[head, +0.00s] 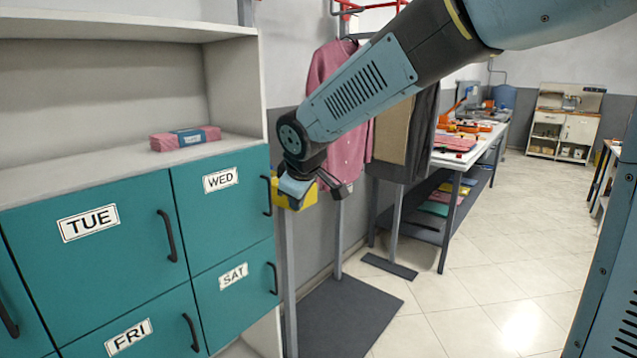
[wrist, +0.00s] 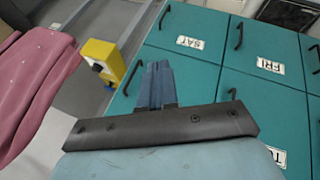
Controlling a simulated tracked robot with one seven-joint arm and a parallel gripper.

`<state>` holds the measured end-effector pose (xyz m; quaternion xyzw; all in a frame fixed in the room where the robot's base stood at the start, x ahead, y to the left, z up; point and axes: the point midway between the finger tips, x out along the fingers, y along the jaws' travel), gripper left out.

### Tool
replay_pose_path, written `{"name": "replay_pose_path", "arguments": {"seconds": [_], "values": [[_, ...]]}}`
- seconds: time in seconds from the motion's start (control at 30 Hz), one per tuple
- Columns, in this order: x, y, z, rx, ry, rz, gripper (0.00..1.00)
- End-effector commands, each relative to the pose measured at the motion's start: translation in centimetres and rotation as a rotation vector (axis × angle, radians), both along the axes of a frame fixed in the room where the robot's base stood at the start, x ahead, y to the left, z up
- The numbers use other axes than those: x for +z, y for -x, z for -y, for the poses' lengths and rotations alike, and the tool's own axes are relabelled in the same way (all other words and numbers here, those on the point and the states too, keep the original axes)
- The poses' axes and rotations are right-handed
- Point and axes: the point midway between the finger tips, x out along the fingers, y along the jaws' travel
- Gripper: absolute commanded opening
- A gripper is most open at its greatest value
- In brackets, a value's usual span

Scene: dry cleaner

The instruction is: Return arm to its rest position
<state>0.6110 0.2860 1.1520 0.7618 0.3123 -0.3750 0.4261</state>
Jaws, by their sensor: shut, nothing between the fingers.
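My arm reaches from the upper right across the head view. My gripper (head: 295,188) hangs at its end, in front of the right edge of the teal locker cabinet, near the WED door (head: 222,205). In the wrist view my gripper's fingers (wrist: 158,82) are together with nothing between them. The gripper appears apart from the doors. A yellow box (head: 308,192) shows just behind the gripper; it also shows in the wrist view (wrist: 103,60), left of the fingers.
A pink packet (head: 185,138) lies on the shelf above the lockers. A pink shirt (head: 340,120) hangs on a rack behind my arm. A work table (head: 462,160) with orange items stands further back. Tiled floor (head: 490,270) is open at right.

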Motion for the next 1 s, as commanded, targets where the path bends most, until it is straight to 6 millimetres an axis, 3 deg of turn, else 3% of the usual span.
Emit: {"name": "replay_pose_path", "arguments": {"seconds": [0.03,0.2,0.5,0.8,1.0], "values": [[0.7,0.6,2.3,-0.060,-0.001,0.002,0.00],[2.3,3.2,9.0,-0.260,-0.027,-0.012,0.00],[3.8,9.8,19.2,-0.600,-0.136,-0.046,0.00],[3.4,17.7,26.2,-0.892,-0.314,-0.101,0.00],[2.6,21.1,28.2,-0.999,-0.406,-0.136,0.00]]}}
